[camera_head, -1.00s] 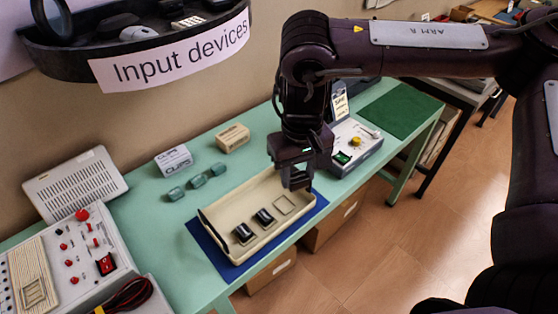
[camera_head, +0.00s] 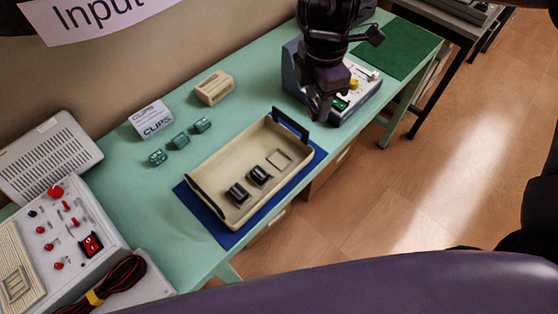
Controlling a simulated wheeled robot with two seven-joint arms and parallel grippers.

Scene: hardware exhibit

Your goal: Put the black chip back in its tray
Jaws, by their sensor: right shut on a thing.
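The cream tray (camera_head: 215,160) sits tilted on a blue mat (camera_head: 225,238) on the green table. Two black chips stand in it, one at the left (camera_head: 237,194) and one in the middle (camera_head: 260,175). The square place (camera_head: 279,160) to their right is empty. My right gripper (camera_head: 320,116) points down beyond the tray's right end, in front of the control box. It is shut on a black chip, which is hard to tell apart from the dark fingers. My left gripper is not in view.
A grey box with a yellow knob (camera_head: 353,84) stands close behind my right gripper. Teal clips (camera_head: 180,140), a CLIPS box (camera_head: 151,118) and a beige block (camera_head: 214,87) lie behind the tray. A switch panel (camera_head: 70,245) fills the left. A green mat (camera_head: 398,48) is at the right.

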